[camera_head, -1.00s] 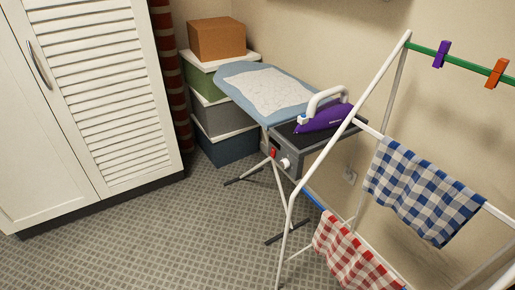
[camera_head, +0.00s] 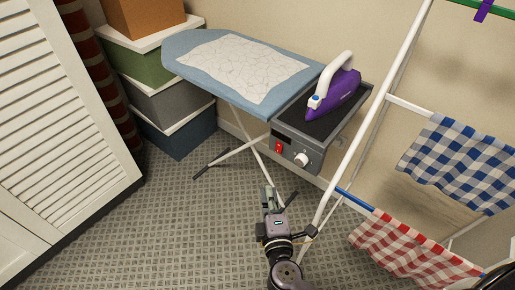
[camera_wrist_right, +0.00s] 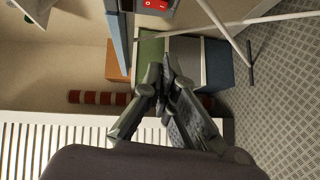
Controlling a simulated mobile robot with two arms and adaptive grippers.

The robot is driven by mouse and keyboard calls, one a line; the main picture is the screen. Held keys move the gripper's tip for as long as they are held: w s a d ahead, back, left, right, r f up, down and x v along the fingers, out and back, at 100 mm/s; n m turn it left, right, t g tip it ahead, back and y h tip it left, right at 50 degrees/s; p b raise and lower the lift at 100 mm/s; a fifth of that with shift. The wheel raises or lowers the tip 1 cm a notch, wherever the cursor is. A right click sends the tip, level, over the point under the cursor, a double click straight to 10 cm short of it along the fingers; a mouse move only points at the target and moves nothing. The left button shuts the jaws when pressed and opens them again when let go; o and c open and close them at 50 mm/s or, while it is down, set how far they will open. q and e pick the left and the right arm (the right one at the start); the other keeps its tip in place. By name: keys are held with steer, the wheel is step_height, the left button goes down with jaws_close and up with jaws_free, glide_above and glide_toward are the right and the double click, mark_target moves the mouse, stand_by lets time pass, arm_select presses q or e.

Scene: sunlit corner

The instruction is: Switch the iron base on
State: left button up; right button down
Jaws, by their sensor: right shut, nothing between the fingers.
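The grey iron base (camera_head: 315,135) sits at the right end of the ironing board, with the purple iron (camera_head: 336,88) resting on it. Its front face carries a red switch (camera_head: 278,147) and a white knob (camera_head: 302,159). The red switch also shows at the top edge of the right wrist view (camera_wrist_right: 155,4). My right gripper (camera_head: 268,190) is shut and empty, below and a little in front of the base, apart from it. In the right wrist view its fingertips (camera_wrist_right: 168,62) are together, pointing up toward the switch side. My left gripper is not seen.
A blue ironing board (camera_head: 190,58) with a white cloth (camera_head: 245,65) extends left. A white drying rack (camera_head: 372,115) with checked towels stands close on the right. Stacked boxes (camera_head: 175,105) and a louvered cabinet (camera_head: 60,130) are at left. The floor between is clear.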

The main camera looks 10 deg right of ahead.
arm_select(q)
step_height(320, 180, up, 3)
steer(key=p, duration=0.3)
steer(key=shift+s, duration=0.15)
arm_select(e)
steer(key=w+d, duration=0.4)
steer(key=w, duration=0.8)
steer(key=shift+w+d+f, duration=0.2)
steer(key=shift+d+f, duration=0.05)
steer(key=shift+f, duration=0.05)
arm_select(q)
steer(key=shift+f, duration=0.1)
arm_select(e)
steer(key=b, duration=0.1)
steer(key=f+b, duration=0.1)
steer(key=b, duration=0.1)
steer(key=shift+w+d+t+b, duration=0.2)
steer(key=shift+t+b, duration=0.1)
steer(key=shift+t, duration=0.1)
steer(key=shift+r+n, duration=0.3)
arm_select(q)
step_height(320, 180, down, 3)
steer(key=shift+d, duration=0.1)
arm_select(e)
steer(key=s+a, duration=0.1)
steer(key=s, duration=1.1)
steer(key=shift+a+r, duration=0.15)
steer(key=shift+a, duration=0.05)
